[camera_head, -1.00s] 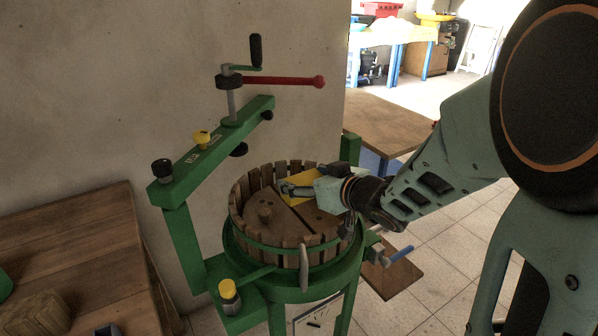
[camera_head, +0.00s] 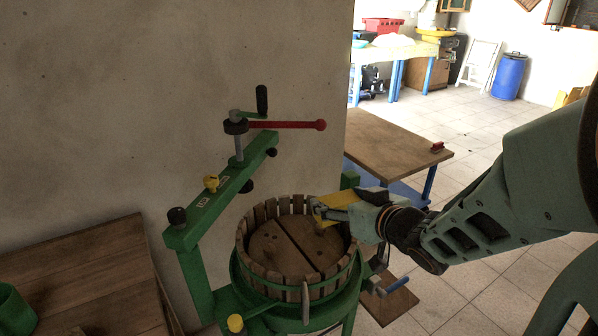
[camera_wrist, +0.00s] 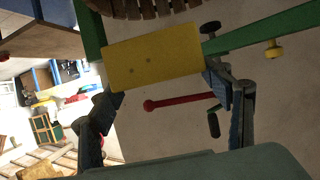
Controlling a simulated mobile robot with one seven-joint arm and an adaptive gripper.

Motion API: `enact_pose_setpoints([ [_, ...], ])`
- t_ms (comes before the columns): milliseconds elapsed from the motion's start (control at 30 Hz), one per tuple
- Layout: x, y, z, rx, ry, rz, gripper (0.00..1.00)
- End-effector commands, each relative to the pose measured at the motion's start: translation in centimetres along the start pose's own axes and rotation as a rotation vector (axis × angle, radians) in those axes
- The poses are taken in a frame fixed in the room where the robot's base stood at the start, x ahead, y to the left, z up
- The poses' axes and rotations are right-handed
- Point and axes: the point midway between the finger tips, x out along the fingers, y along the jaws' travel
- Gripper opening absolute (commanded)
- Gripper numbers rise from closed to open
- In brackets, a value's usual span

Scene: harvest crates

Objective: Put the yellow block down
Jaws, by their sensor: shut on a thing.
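The yellow block (camera_head: 334,200) is in my gripper (camera_head: 345,210), over the right back rim of the slatted wooden press basket (camera_head: 243,258). Part of the block is hidden by the gripper in the head view. Whether the block touches the rim I cannot tell.
The green press frame (camera_head: 205,215) stands left of the basket, with a red handle (camera_head: 288,125) above. A brown table (camera_head: 390,140) behind has a small red thing (camera_head: 437,146) near its right edge and much bare top. Another wooden table (camera_head: 90,270) is at the left.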

Motion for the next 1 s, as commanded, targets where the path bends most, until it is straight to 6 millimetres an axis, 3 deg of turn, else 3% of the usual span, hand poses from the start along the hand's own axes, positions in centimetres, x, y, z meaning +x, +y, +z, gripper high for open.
enact_pose_setpoints([
  [33,-0.4,0.6,-2.4,0.012,-0.003,0.025,0.45],
  [100,-0.3,1.7,-3.8,0.03,-0.002,0.068,0.45],
  [400,-0.6,6.4,-8.5,0.106,-0.004,0.256,0.45],
  [700,-1.3,9.4,-10.1,0.161,-0.003,0.394,0.45],
  [1000,-1.3,10.0,-9.9,0.173,0.0,0.422,0.45],
])
